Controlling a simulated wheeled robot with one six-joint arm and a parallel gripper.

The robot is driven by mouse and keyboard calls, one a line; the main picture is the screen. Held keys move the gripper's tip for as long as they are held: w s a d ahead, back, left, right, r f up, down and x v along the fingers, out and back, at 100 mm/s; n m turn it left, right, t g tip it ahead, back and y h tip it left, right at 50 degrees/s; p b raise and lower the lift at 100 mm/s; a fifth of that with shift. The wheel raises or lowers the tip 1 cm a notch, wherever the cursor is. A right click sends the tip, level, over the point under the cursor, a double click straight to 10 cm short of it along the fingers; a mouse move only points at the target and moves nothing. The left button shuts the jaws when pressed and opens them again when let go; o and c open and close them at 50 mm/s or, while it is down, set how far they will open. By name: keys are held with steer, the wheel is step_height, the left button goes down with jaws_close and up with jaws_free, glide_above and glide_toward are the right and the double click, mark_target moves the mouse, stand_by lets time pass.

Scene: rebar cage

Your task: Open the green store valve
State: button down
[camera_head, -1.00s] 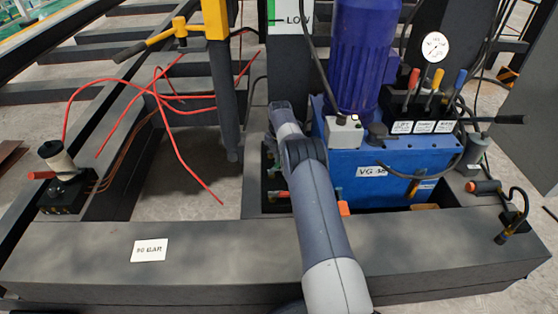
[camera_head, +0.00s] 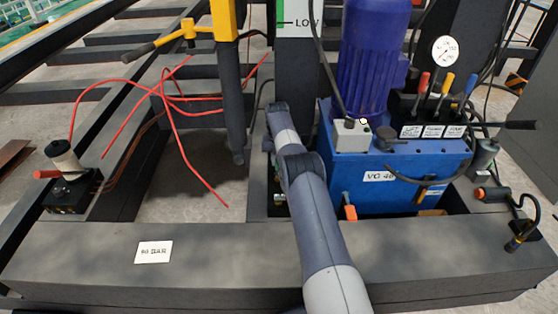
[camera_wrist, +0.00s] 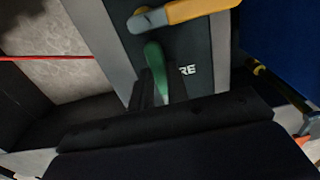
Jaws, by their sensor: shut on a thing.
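In the wrist view, the green store valve handle (camera_wrist: 154,58) stands at the middle top, against a dark panel with the letters "RE" visible beside it. My gripper (camera_wrist: 158,82) is around the handle's lower end, with a finger on each side, and is shut on it. The lower part of the handle is hidden between the fingers. In the head view my arm reaches down beside the blue power unit, and my gripper and the green handle are hidden behind it or too small to make out.
A yellow-orange lever (camera_wrist: 190,11) lies just above the green handle. The blue power unit (camera_head: 340,180) with its motor stands right of my arm. Red hoses (camera_head: 175,125) hang at the left. A "90 BAR" label (camera_head: 153,252) lies on the front beam.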

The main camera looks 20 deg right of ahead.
stand_by(0.4)
steer(key=c, duration=1.4)
jaws_free()
steer(key=shift+o, duration=0.2)
step_height(320, 180, up, 11)
steer(key=p, duration=0.5)
steer(key=shift+f, duration=0.2)
step_height(320, 180, down, 11)
steer(key=b, duration=0.5)
steer(key=shift+r, duration=0.2)
